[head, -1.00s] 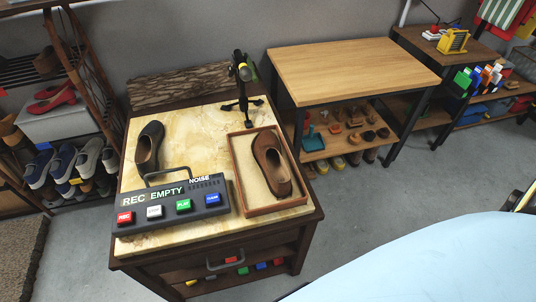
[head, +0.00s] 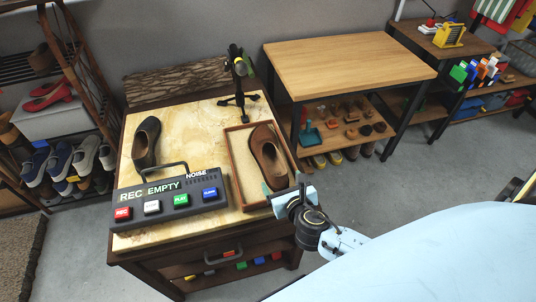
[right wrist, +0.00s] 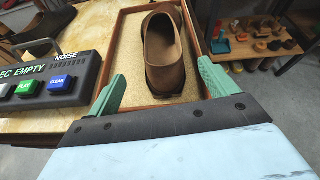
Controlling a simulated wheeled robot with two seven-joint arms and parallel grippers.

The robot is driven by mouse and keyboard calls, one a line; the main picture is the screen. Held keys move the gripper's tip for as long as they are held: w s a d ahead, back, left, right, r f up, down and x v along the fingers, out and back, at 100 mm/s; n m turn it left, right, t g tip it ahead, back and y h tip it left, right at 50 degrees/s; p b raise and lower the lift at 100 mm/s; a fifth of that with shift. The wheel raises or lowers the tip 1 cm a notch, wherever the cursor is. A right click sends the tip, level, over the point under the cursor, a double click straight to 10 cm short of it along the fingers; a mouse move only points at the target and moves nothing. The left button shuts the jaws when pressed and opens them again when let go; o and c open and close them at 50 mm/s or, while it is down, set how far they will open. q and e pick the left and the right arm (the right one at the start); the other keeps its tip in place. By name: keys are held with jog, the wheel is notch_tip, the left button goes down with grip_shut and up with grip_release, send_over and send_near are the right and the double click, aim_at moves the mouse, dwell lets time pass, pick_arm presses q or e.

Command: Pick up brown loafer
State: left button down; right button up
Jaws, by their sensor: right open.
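The brown loafer (head: 267,160) lies in a shallow wooden tray (head: 234,172) on the marble-topped cabinet, its opening facing up. In the right wrist view the loafer (right wrist: 168,60) sits just ahead of my right gripper (right wrist: 160,92), between its two green fingers. The gripper is open and empty, with one finger beside the tray's left wall and one at its right wall. In the head view my right gripper (head: 284,192) is at the tray's near right corner and hides part of it. My left gripper is not in view.
A dark shoe (head: 146,143) stands left of the tray. A recorder box (head: 170,200) with coloured buttons and a handle sits left of the tray's near end. A small black stand (head: 239,80) is behind the tray. A wooden table (head: 345,65) stands to the right.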

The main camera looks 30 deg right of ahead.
aim_at(280, 177)
jog(key=x, duration=0.3)
jog(key=shift+f, duration=0.1)
jog(key=b+x, duration=0.1)
jog(key=x, duration=0.4)
jog(key=shift+w+d+b, duration=0.15)
jog(key=shift+d+b, duration=0.15)
jog(key=shift+b, duration=0.05)
jog(key=c, duration=1.3)
